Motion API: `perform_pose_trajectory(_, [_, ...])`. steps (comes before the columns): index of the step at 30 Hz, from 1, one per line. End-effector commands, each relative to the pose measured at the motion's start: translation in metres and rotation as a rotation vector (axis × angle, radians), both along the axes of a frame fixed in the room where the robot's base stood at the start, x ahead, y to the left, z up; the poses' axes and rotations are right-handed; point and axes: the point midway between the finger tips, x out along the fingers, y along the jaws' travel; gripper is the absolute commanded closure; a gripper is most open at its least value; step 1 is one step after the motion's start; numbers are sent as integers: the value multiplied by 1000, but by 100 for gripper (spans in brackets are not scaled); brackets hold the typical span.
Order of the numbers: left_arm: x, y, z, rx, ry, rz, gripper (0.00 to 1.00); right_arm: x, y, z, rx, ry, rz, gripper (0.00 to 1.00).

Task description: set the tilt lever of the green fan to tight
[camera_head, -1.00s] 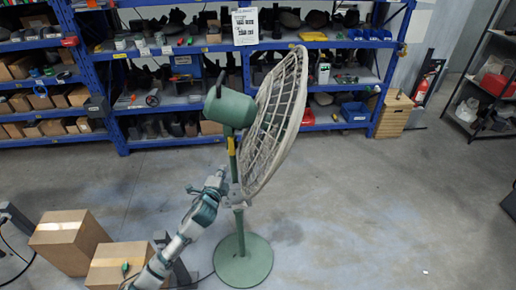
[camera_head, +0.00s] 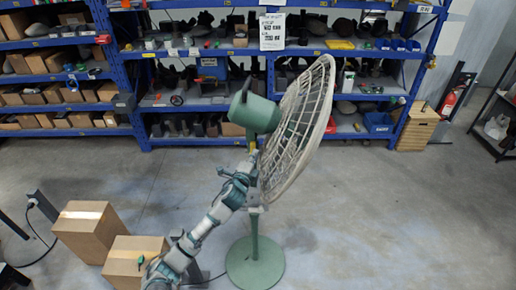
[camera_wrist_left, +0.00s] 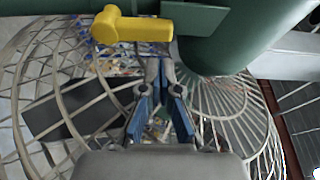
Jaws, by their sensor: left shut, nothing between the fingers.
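The green fan (camera_head: 254,112) stands on a round green base (camera_head: 255,264), its wire cage (camera_head: 300,125) facing right. The yellow tilt lever (camera_wrist_left: 130,27) shows at the top of the left wrist view, lying sideways beside the green housing (camera_wrist_left: 230,35). My left gripper (camera_head: 249,163) is up at the fan's neck below the motor. In the left wrist view its fingers (camera_wrist_left: 160,72) are shut and empty, with the tips just under the lever. I cannot tell whether they touch it. My right gripper is not in view.
Two cardboard boxes (camera_head: 88,230) stand on the floor at the left. Blue shelves (camera_head: 190,105) full of parts line the back wall. A fire extinguisher (camera_head: 448,103) stands at the right. The floor right of the fan is clear.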

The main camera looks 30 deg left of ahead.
Motion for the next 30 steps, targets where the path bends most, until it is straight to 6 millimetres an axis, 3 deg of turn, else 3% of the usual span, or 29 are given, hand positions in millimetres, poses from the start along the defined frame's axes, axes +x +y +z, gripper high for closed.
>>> perform_pose_trajectory(3, [19, 4, 2, -2, -1, 1, 100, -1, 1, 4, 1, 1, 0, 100])
perform_pose_trajectory(9, [36, 8, 1, -1, -1, -1, 100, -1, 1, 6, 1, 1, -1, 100])
perform_pose_trajectory(30, [37, 12, -1, -54, -33, -1, 100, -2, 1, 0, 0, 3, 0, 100])
